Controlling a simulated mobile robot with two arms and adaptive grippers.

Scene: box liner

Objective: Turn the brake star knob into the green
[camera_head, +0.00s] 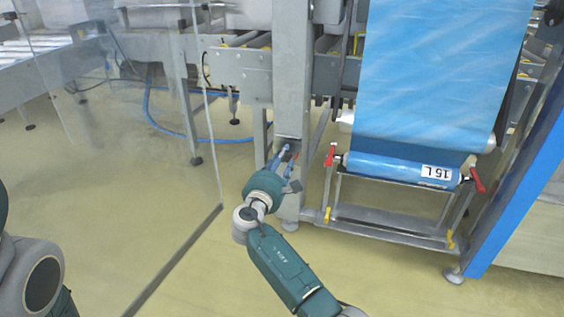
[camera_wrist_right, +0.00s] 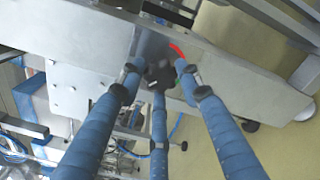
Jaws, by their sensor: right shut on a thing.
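The brake star knob (camera_wrist_right: 160,72) is dark and sits on a grey metal post, between the three blue fingers of my right gripper (camera_wrist_right: 158,82) in the right wrist view. The gripper is shut on it. A red arc (camera_wrist_right: 177,50) shows beside the knob, and a small bit of green (camera_wrist_right: 178,84) shows lower down, partly hidden by a finger. Which way the knob points cannot be made out. In the head view my right gripper (camera_head: 283,158) is against the post (camera_head: 291,100), and the knob is hidden there. My left gripper is not in view.
A blue film roll (camera_head: 400,168) labelled 15 L hangs right of the post, with red handles (camera_head: 331,155) at its ends. A blue film sheet (camera_head: 440,70) rises above it. A clear panel (camera_head: 130,130) stands left. Open floor (camera_head: 210,280) lies in front.

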